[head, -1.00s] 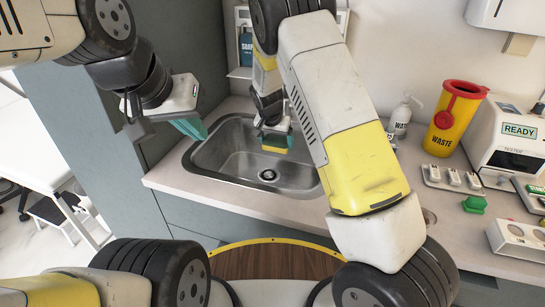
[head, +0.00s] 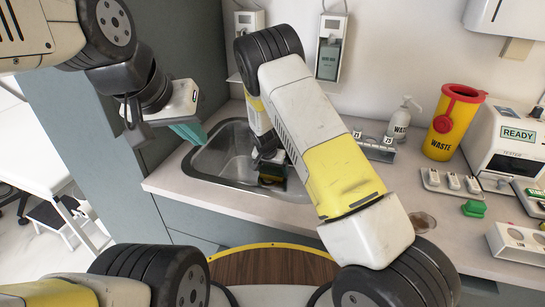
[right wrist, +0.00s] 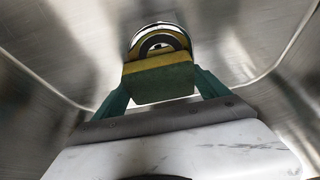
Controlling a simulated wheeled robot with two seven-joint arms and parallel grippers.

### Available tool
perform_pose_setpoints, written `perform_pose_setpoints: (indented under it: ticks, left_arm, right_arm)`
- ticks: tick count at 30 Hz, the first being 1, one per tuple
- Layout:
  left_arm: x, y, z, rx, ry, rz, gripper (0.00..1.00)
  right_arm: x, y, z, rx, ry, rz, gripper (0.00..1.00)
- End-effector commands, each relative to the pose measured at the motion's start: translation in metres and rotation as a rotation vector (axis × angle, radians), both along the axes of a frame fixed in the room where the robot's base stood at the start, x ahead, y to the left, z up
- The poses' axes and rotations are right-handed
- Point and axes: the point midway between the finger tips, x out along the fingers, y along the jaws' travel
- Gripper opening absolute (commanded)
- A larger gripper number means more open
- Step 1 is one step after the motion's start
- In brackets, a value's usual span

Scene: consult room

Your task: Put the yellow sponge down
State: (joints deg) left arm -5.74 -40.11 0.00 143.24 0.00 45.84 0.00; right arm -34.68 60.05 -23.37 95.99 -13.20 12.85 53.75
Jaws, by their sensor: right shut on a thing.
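The yellow sponge (head: 272,181) is low in the steel sink (head: 224,152) in the head view, mostly shaded and partly covered by my gripper. In the right wrist view the sponge (right wrist: 160,82) shows a yellow layer and a green layer. My right gripper (right wrist: 160,90) is shut on it, with a teal finger on each side. The round drain shows just beyond the sponge. I cannot tell whether the sponge touches the sink floor. My left gripper (head: 188,131) hangs by the sink's left edge, holding nothing I can see; its finger gap is hidden.
The sink walls close in around my right gripper. On the counter to the right stand a tube rack (head: 376,148), a pump bottle (head: 400,122), a yellow waste bin (head: 452,125) and a tester (head: 505,145). A green block (head: 474,208) lies near the tester.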

Motion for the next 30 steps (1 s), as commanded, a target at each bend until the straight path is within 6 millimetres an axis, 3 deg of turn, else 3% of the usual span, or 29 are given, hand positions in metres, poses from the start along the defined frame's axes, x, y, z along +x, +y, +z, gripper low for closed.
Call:
perform_pose_setpoints:
  ticks: [5, 6, 8, 16, 20, 30]
  left_arm:
    - [0.0, 0.0, 0.0, 0.0, 0.0, 0.0, 0.0]
    - [0.0, 0.0, 0.0, 0.0, 0.0, 0.0, 0.0]
    - [0.0, 0.0, 0.0, 0.0, 0.0, 0.0, 0.0]
    - [0.0, 0.0, 0.0, 0.0, 0.0, 0.0, 0.0]
    - [0.0, 0.0, 0.0, 0.0, 0.0, 0.0, 0.0]
    - [0.0, 0.0, 0.0, 0.0, 0.0, 0.0, 0.0]
  right_arm:
    - [0.0, 0.0, -0.003, -0.001, 0.001, 0.001, 0.42]
    - [0.0, 0.0, -0.003, -0.001, 0.0, 0.001, 0.87]
    - [0.0, 0.0, -0.003, 0.0, 0.0, 0.001, 0.98]
    - [0.0, 0.0, -0.002, -0.001, 0.001, 0.001, 1.0]
    - [-0.003, 0.001, 0.009, 0.0, 0.0, 0.001, 1.0]
    - [-0.029, 0.01, 0.074, 0.001, -0.002, 0.001, 1.0]
